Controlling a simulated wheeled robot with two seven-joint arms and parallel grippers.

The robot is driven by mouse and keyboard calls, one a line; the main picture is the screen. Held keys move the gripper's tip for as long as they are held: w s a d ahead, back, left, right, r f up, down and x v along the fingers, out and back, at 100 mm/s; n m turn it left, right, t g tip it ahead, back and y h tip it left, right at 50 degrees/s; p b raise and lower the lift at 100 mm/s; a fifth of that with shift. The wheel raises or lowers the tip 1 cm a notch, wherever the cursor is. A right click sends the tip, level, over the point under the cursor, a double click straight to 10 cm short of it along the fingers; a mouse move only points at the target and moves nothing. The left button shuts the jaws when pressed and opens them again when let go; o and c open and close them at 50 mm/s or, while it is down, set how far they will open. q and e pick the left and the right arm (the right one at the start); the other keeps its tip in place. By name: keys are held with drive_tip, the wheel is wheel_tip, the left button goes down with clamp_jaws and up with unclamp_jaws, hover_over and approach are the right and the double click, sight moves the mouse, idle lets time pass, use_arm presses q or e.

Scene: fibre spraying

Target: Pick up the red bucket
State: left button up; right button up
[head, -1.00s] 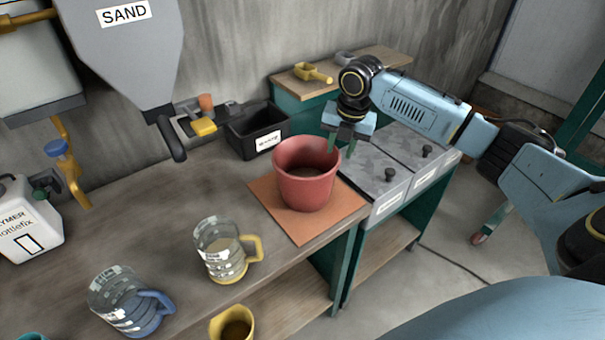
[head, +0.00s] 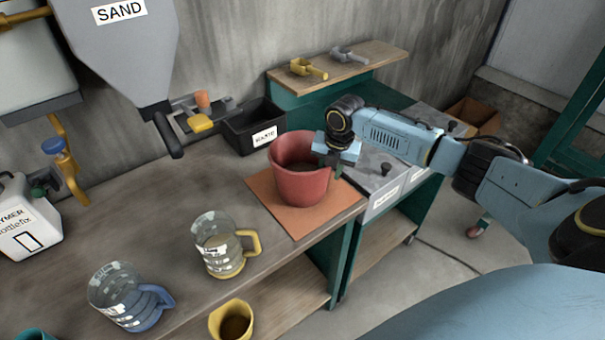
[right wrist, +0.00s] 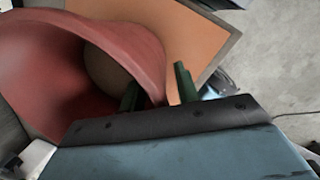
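The red bucket (head: 300,186) stands upright on an orange square mat (head: 311,223) at the bench's right end, with brown-grey material inside. It also fills the upper left of the right wrist view (right wrist: 50,75). My right gripper (head: 334,168) is at the bucket's right rim. In the right wrist view, its two green fingers (right wrist: 157,88) are apart, with the rim's wall between them. One finger is inside the bucket and the other outside, with some space visible beside the wall. My left gripper is not in view.
A black bin (head: 247,133) stands behind the bucket. Jugs with a yellow handle (head: 220,247) and a blue handle (head: 130,298) stand at the front left. A grey cabinet with lids (head: 375,176) is at right. The SAND hopper (head: 120,50) hangs at upper left.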

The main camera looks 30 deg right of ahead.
clamp_jaws()
drive_tip(key=shift+w+r, duration=0.1)
drive_tip(key=shift+w, duration=0.05)
idle(1.0)
